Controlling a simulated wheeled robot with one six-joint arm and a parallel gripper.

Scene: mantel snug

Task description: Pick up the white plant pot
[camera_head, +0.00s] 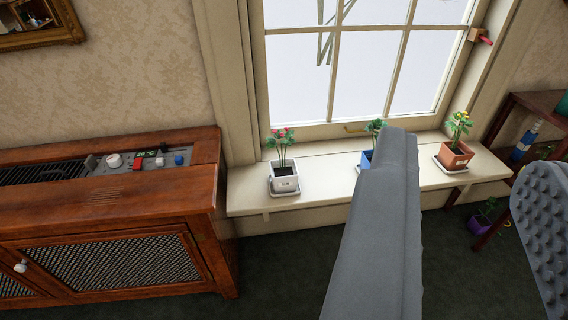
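The white plant pot (285,184) stands upright on a saucer on the white windowsill (328,176), left of the other pots. It holds dark soil and a green plant with red flowers. My gripper (466,155) is open, its two grey fingers wide apart at the centre and right of the view. It is empty, and the white pot lies to the left of both fingers. A blue pot (366,160) is mostly hidden behind the left finger. An orange-brown pot (454,156) with yellow flowers shows between the fingers.
A wooden cabinet (190,220) with knobs and a display on top stands left of the sill. The window (340,75) rises behind the pots. A shelf (510,130) with a blue bottle (525,140) and a purple pot (478,224) are at right. Dark carpet lies below.

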